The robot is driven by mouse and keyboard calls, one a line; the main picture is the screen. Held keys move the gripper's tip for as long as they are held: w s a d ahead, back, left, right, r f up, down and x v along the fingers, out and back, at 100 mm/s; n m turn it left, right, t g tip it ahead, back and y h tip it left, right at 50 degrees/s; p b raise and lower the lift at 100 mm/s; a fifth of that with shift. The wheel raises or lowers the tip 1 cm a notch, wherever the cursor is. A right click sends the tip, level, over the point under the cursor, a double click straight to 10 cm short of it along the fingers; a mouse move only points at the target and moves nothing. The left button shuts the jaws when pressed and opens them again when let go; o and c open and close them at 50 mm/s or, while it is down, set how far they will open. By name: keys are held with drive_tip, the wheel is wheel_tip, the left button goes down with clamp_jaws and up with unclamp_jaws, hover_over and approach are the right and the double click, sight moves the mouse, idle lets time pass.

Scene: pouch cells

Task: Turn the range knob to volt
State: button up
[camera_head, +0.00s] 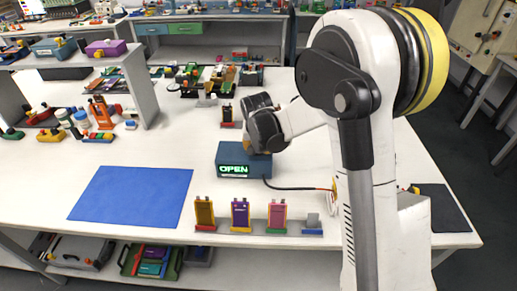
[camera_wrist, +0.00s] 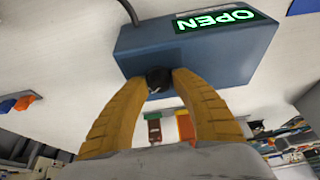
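The meter is a blue box (camera_head: 233,158) on the white table, with a lit green display reading OPEN (camera_head: 233,171). In the wrist view the blue box (camera_wrist: 200,55) fills the upper middle, with its OPEN display (camera_wrist: 218,17) upside down. The black range knob (camera_wrist: 158,77) sits between the yellow fingertips of my gripper (camera_wrist: 161,82), which appear to touch it from both sides. In the head view my gripper (camera_head: 251,148) is over the top of the meter, and the knob is hidden there. The knob's pointer and markings cannot be made out.
A cable (camera_head: 295,188) runs from the meter to the right. Several coloured pouch cells in stands (camera_head: 240,214) line the table's front edge. A blue mat (camera_head: 132,195) lies to the left. Shelving (camera_head: 142,88) and clutter stand behind.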

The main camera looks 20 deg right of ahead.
drive_tip(key=shift+o, duration=0.9)
drive_tip(key=v, duration=1.2)
